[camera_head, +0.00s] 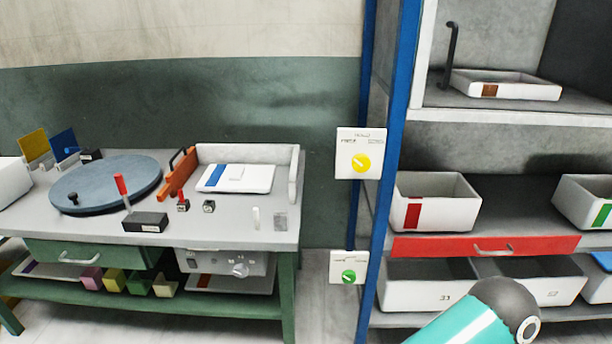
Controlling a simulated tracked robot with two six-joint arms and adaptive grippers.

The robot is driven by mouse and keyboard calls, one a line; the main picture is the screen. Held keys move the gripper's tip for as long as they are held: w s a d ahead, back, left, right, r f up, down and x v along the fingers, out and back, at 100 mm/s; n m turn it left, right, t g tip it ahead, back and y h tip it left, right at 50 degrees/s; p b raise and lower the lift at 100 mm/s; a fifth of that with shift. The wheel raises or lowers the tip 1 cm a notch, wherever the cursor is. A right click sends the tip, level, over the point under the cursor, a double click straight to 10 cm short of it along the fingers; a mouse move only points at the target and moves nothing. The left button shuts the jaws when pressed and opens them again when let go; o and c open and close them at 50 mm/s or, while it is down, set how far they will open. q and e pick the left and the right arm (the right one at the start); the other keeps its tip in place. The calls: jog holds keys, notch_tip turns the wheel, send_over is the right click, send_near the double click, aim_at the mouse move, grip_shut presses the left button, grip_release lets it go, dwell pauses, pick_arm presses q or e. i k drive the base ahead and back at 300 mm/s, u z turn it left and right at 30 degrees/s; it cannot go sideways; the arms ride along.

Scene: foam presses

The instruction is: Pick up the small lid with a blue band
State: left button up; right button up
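A flat white lid with a blue band (255,181) lies on the grey top of the workbench (205,229), toward its right end. The band runs along the lid's left part, and a small raised piece shows on its top. The lid sits in front of a low white back wall and beside an orange plate with a dark handle. Neither of my grippers shows in this view. A teal and dark grey link of my arm shows at the bottom right, well away from the lid.
A round blue-grey disc (106,182) fills the bench's left part. A black block with a red lever (145,222) and small switches stand in front of the lid. A blue-posted shelf (392,130) at right holds white bins, including a red-banded bin (455,203).

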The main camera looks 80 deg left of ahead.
aim_at(258, 178)
jog(key=z, duration=1.35)
jog(key=i, duration=0.1)
jog(key=u, duration=2.8)
jog(key=i, duration=0.3)
jog(key=u, duration=2.1)
jog(key=k, duration=0.5)
jog(key=u, duration=0.5)
jog(key=i, duration=1.55)
jog(key=z, duration=0.4)
